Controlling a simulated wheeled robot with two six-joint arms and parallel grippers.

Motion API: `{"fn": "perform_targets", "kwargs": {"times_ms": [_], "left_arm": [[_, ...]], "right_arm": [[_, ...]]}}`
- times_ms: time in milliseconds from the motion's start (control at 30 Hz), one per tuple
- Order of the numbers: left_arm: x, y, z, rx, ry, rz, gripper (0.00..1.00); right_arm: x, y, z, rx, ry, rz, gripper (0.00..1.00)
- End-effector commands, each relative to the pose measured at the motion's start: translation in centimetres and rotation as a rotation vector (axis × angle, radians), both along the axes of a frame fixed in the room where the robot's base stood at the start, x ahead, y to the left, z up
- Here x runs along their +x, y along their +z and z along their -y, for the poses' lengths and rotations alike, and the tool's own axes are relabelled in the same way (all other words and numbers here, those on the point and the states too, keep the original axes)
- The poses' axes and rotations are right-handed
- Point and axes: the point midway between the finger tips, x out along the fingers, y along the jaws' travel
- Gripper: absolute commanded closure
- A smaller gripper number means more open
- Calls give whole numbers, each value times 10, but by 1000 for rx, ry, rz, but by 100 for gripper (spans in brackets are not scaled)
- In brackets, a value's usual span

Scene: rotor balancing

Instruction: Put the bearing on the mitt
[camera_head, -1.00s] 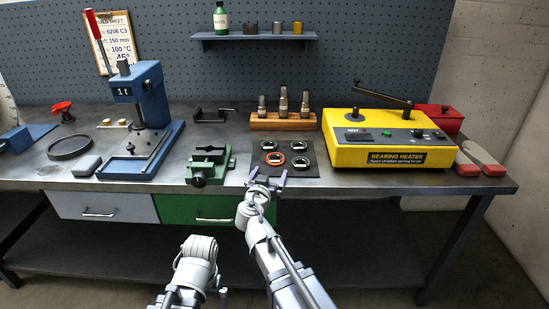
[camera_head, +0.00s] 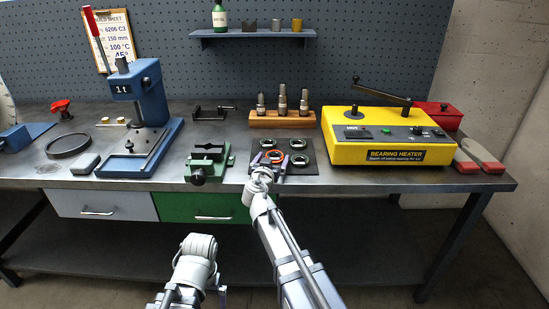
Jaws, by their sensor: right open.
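Several bearings lie on a dark mat (camera_head: 300,170) near the front of the bench. One has an orange-red ring (camera_head: 275,156); others, such as the front right bearing (camera_head: 299,160), are metallic. My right gripper (camera_head: 265,161) is open at the mat's left side, over or just in front of the orange-ringed bearing, and partly covers the bearings there. Contact cannot be told. Two grey and red mitt-like pads (camera_head: 481,157) lie at the bench's right end. My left gripper (camera_head: 222,293) is low, in front of the bench, mostly hidden by its arm.
A yellow bearing heater (camera_head: 385,140) stands between the mat and the pads. A green vise (camera_head: 208,163) and a blue press (camera_head: 145,110) stand to the left. A wooden block (camera_head: 283,119) with metal pieces is behind the mat. A red box (camera_head: 438,115) is at the back right.

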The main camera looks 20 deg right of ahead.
Motion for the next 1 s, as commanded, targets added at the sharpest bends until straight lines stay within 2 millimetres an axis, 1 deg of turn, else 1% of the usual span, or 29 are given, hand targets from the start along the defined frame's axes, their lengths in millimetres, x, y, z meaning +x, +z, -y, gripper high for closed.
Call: {"fn": "perform_targets", "kwargs": {"times_ms": [33, 233, 267, 1000], "left_arm": [[0, -1, 0, 0, 0, 0, 0], [0, -1, 0, 0, 0, 0, 0], [0, -1, 0, 0, 0, 0, 0], [0, -1, 0, 0, 0, 0, 0]], "right_arm": [[5, -1, 2, 0, 0, 0, 0], [4, -1, 2, 0, 1, 0, 0], [4, -1, 2, 0, 1, 0, 2], [3, -1, 2, 0, 1, 0, 86]]}}
